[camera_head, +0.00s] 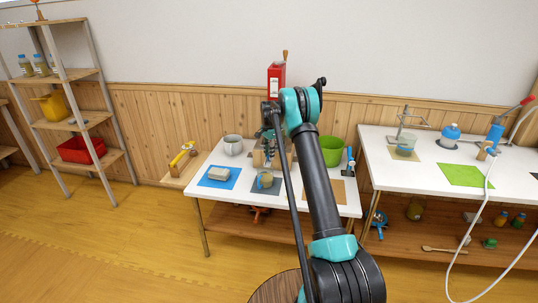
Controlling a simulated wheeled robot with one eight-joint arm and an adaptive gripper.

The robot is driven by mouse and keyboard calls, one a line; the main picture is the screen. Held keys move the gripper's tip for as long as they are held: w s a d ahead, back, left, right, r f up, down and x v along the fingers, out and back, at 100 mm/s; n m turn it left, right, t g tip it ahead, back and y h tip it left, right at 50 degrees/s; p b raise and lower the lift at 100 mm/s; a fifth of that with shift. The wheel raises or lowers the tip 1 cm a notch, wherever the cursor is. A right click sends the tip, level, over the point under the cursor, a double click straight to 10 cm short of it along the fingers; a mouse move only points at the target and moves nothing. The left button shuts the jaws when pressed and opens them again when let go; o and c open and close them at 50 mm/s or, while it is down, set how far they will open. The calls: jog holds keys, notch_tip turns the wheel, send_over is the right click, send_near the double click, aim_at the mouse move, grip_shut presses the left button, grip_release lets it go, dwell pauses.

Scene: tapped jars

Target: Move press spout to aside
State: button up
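A press stands at the back of the left white table, with a red box-shaped upper part (276,80) and a small wooden handle (285,56) on top. My arm and gripper hide most of its lower part, where some wooden pieces (258,158) show. I cannot make out the press spout. My gripper (270,146) points down in front of the press, over the middle of the table. Its fingers are small and dark against the press; I cannot tell whether they are open, touching the press or holding anything.
The left table (218,163) carries a grey pot (233,145), a blue mat (231,182) with a pale block (219,174), a jar (265,180) on a grey mat and a green bucket (332,151). A right table (425,168) holds a green mat (465,175). Shelves stand left.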

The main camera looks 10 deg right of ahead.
grip_shut()
jog(key=shift+d, duration=0.1)
jog(key=w+d+n, duration=0.2)
jog(key=d+n, duration=0.6)
jog(key=n, duration=0.6)
jog(key=shift+w, duration=0.25)
dwell(0.4)
jog(key=o, duration=0.5)
grip_release()
